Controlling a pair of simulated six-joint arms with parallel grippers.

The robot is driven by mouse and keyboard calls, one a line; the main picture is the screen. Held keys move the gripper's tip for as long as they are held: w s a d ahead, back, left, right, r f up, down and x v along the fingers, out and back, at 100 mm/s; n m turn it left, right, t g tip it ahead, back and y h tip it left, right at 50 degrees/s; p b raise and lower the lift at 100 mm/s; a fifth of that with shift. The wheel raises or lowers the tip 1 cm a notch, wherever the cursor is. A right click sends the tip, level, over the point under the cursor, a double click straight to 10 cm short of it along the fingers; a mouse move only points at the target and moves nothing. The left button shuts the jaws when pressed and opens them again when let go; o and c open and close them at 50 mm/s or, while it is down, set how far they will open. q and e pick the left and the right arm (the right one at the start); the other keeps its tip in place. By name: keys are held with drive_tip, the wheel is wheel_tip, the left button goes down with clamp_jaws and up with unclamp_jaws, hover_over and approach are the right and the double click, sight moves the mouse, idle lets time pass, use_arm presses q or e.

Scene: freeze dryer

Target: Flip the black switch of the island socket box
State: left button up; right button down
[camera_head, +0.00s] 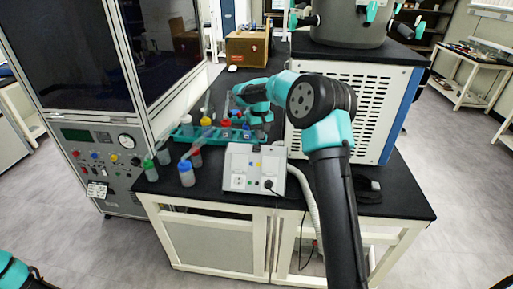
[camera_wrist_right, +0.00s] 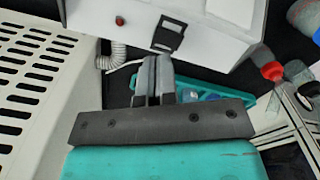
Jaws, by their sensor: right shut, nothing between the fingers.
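The island socket box (camera_head: 240,168) is a light grey box near the front edge of the black bench in the head view. In the right wrist view its pale top (camera_wrist_right: 215,15) carries a black switch (camera_wrist_right: 168,34) and a small red light or button. My right gripper (camera_head: 262,131) is behind the box, pointing down. In the wrist view its shut, empty fingers (camera_wrist_right: 153,62) are just short of the switch; I cannot tell whether they touch it. Only a teal part of my left arm shows at the lower left of the head view; its gripper is out of frame.
A teal rack (camera_head: 187,132) with several colour-capped bottles stands left of the box. A blue-capped bottle (camera_head: 186,174) stands at the bench front. A vented white unit (camera_head: 385,110) is on the right. A grey hose (camera_head: 309,195) runs beside the box.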

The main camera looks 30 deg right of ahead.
drive_tip(key=shift+r, duration=1.1)
